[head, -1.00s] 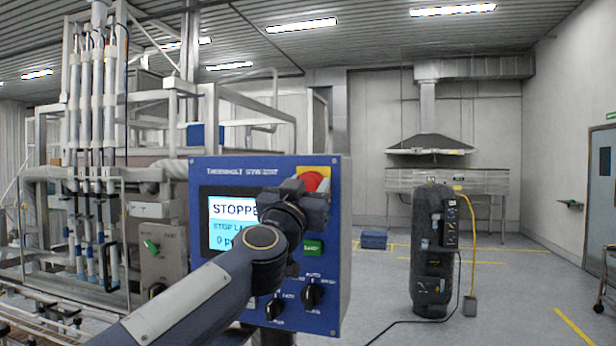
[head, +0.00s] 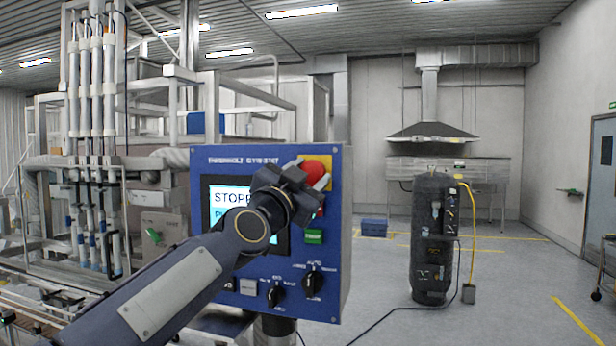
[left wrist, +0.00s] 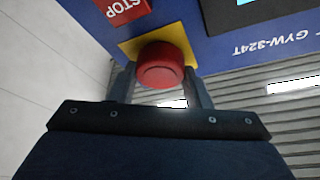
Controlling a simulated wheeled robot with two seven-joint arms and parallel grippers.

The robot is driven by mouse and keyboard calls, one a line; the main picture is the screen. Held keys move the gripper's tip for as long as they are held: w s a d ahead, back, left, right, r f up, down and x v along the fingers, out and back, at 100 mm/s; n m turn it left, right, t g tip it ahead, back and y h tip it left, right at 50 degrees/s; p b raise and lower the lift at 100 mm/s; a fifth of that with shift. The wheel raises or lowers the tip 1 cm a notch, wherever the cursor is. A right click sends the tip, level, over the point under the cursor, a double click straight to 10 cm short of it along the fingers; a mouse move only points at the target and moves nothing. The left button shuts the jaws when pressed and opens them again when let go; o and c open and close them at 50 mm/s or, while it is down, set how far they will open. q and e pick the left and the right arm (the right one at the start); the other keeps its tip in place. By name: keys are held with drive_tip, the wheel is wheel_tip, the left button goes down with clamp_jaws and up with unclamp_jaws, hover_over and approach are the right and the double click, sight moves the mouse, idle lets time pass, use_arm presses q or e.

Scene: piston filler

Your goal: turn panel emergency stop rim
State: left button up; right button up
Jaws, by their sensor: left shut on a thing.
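The red emergency stop (head: 317,173) sits on a yellow plate at the upper right of the blue control panel (head: 335,255). My left gripper (head: 310,176) comes in from the left, with its fingers on either side of the red rim. In the left wrist view the red emergency stop (left wrist: 161,66) shows between the two fingers of my left gripper (left wrist: 161,84), in front of the yellow plate (left wrist: 128,49). The gripper is shut on it. My forearm hides part of the panel's screen (head: 226,198). My right gripper is not in view.
Below the stop are a green button (head: 314,236) and two black selector knobs, one of them the right knob (head: 313,282). A black cylindrical unit (head: 433,240) stands on the floor to the right. Filler pipes and frames (head: 95,130) stand at left. The floor between is largely clear.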

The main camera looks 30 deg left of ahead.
use_arm(q)
drive_tip(key=o, duration=1)
drive_tip(key=shift+s+f+b, duration=0.2)
drive_tip(key=shift+b, duration=0.1)
drive_tip(key=b+v, duration=0.3)
drive_tip(key=v, duration=0.4)
drive_tip(key=shift+s, duration=0.15)
